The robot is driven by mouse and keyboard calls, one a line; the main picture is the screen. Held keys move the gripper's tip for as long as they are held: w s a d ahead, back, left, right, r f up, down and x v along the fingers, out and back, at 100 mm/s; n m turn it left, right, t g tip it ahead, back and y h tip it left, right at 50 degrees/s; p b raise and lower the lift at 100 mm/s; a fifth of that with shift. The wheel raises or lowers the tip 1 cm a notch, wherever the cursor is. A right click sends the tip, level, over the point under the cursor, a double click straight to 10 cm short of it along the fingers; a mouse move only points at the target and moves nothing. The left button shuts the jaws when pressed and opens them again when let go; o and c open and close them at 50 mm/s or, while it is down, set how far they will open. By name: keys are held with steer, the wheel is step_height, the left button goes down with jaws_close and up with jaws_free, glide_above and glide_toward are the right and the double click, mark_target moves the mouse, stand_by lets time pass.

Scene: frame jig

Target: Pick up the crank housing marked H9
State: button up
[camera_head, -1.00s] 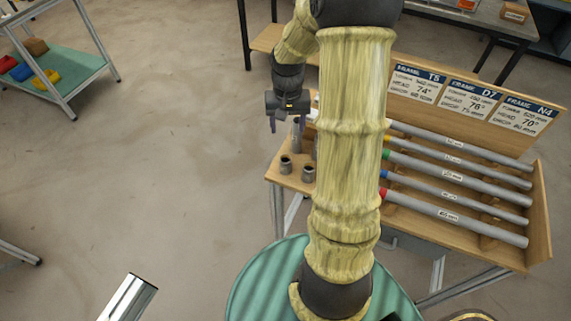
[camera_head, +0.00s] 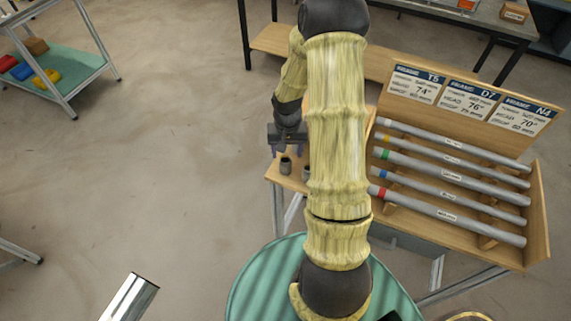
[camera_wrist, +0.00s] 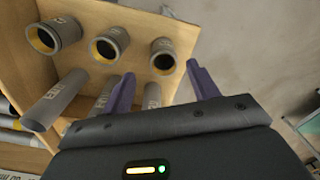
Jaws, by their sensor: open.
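Several short grey hollow parts stand on a wooden board. In the wrist view three have open, yellow-lined mouths: one at left (camera_wrist: 55,36), one in the middle (camera_wrist: 109,45) and one at right (camera_wrist: 163,56). Longer grey labelled pieces (camera_wrist: 55,99) stand nearer in that view. The markings are too small to read, so I cannot tell which part is H9. In the head view two short grey parts, one at left (camera_head: 285,166) and one at right (camera_head: 306,173), show below my gripper (camera_head: 288,151). My gripper's purple fingers (camera_wrist: 161,76) are apart and empty in the wrist view.
A wooden rack (camera_head: 541,215) holds several grey tubes with coloured ends, right of my arm. Frame signs (camera_head: 470,98) stand behind them. A green-shelved cart (camera_head: 75,80) is at far left. Open floor (camera_head: 160,150) lies left of the bench.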

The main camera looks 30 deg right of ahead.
mark_target(285, 159)
steer(key=shift+f, duration=0.1)
steer(key=shift+w+a+f+p, duration=0.1)
steer(key=shift+f+p, duration=0.2)
steer(key=shift+f, duration=0.95)
steer(key=shift+w+a+f+p, duration=0.1)
steer(key=shift+f+p, duration=0.15)
steer(key=shift+f, duration=1)
steer(key=c, duration=1.1)
steer(key=shift+r, duration=0.15)
step_height(285, 159, up, 10)
steer(key=shift+f+b, duration=0.1)
steer(key=shift+b, duration=0.4)
